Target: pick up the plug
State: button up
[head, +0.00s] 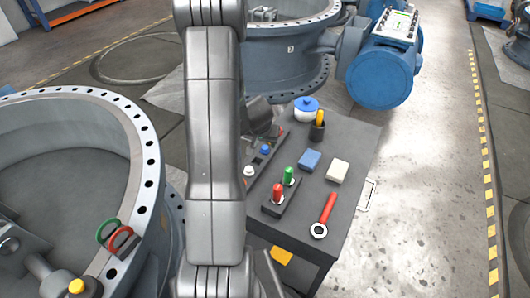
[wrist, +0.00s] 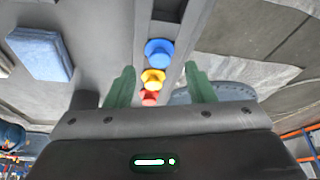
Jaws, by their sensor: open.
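My gripper (wrist: 159,68) is open in the wrist view, its two green fingers apart with nothing held. A row of small round-topped pieces shows between and beyond the fingers: a blue one (wrist: 159,52), a yellow one (wrist: 153,77) and a red one (wrist: 149,97). They sit along a grey strip. I cannot tell which piece is the plug. In the head view a blue-topped piece (head: 265,150) and a white-topped piece (head: 249,171) stand on a dark strip on the cart (head: 345,165). My arm hides part of this strip, and the gripper fingers are not clear there.
Large valve bodies (head: 150,165) stand left and behind.

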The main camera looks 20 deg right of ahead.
aim_at(265, 150)
jog(key=shift+b+x, duration=0.4)
jog(key=shift+x, duration=1.05)
grip_shut()
